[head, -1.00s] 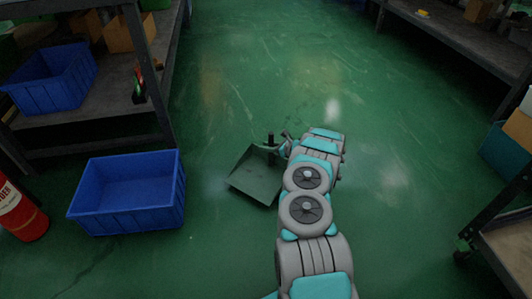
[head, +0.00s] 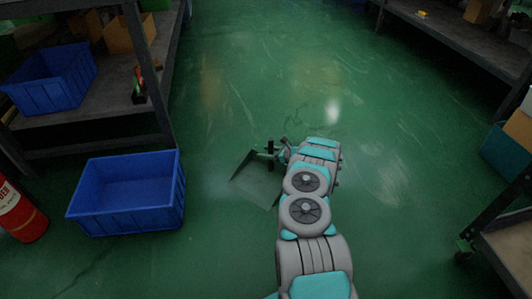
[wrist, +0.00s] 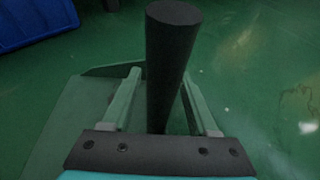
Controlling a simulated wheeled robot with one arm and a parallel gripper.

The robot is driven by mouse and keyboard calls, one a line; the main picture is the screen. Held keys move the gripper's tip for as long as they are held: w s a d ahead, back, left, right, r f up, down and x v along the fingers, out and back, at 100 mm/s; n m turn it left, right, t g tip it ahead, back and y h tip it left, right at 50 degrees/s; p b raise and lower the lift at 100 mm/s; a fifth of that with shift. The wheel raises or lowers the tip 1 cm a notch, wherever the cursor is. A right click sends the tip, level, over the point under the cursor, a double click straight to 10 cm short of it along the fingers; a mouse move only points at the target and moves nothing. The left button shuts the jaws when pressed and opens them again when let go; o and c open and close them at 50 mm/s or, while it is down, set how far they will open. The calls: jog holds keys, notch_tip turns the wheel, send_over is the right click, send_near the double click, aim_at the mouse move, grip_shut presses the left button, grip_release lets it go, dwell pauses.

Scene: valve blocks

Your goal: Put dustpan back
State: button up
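The dustpan (head: 257,187) is dark grey-green, with its pan at floor level left of my arm in the head view. Whether it rests flat or is slightly raised is unclear. Its black handle (head: 270,148) stands up at the pan's back. My gripper (head: 276,152) is at this handle. In the wrist view the thick dark handle (wrist: 172,50) passes between the two fingers of my gripper (wrist: 162,76). The right finger seems to meet it, and the left finger is very close. Whether they clamp it is unclear. Part of the pan (wrist: 75,125) shows below left.
A blue bin (head: 127,195) stands on the floor left of the dustpan. A red cylinder (head: 20,214) is at the far left. A shelf (head: 105,100) with another blue bin (head: 48,78) stands behind. The green floor (head: 270,60) ahead is clear; benches (head: 465,45) line the right.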

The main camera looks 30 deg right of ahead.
dwell(0.3)
jog(key=p+v, duration=0.1)
jog(key=v, duration=1.1)
jog(key=shift+p, duration=0.4)
jog(key=shift+d, duration=0.1)
